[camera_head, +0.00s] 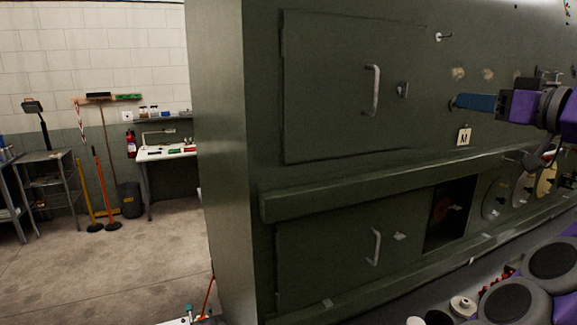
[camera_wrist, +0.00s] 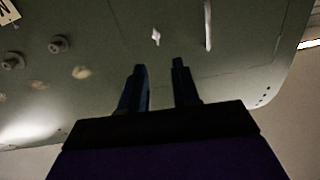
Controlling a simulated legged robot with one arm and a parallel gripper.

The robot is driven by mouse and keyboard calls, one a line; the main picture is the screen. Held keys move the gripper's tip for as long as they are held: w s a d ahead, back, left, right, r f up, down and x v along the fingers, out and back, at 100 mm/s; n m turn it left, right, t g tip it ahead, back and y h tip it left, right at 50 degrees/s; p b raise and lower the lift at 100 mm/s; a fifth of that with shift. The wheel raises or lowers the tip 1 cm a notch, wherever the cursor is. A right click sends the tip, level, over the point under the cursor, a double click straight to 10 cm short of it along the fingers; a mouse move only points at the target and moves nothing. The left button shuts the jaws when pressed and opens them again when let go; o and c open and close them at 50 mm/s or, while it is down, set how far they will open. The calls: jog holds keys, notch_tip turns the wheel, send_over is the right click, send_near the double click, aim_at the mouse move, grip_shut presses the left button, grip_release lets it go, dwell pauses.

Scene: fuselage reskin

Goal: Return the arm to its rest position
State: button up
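My arm reaches in from the right edge of the head view, with purple and dark grey links. My gripper (camera_head: 458,102) has blue fingers that point left, in front of the green fuselage panel (camera_head: 350,185). In the wrist view my gripper (camera_wrist: 160,72) shows two dark blue fingers standing apart with nothing between them. The fuselage skin (camera_wrist: 110,45) lies beyond the fingertips. Whether the fingers touch it cannot be told, though they look clear of it.
The panel carries an upper door with a handle (camera_head: 373,91), a lower door with a handle (camera_head: 375,247), a small hook (camera_head: 443,37) and a letter tag (camera_head: 463,137). A dark opening (camera_head: 449,213) sits low. A workbench (camera_head: 165,153) stands far left, with open floor before it.

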jog(key=w+a+f+g+y, duration=0.1)
jog(key=a+f+g+y, duration=0.15)
jog(key=a, duration=0.65)
jog(key=w+a+f+g+y, duration=0.15)
jog(key=a+g, duration=0.25)
jog(key=a, duration=0.5)
jog(key=s+a+f+g+h, duration=0.2)
jog(key=s+a+f+g, duration=0.1)
jog(key=s+a+f, duration=0.6)
jog(key=s+a+f+g+h, duration=0.2)
jog(key=s+a+f+g, duration=0.3)
jog(key=f, duration=0.7)
jog(key=s+d+f+m+g+h, duration=0.2)
jog(key=s+d+f+h, duration=0.1)
jog(key=s+f, duration=0.8)
jog(key=s+d+f+m+g+h, duration=0.1)
jog(key=s+d+f+h, duration=0.3)
jog(key=s+f, duration=0.8)
jog(key=shift+s+d+m+g, duration=0.2)
jog(key=shift+m+g, duration=0.15)
jog(key=shift+m, duration=0.15)
jog(key=shift+f, duration=0.1)
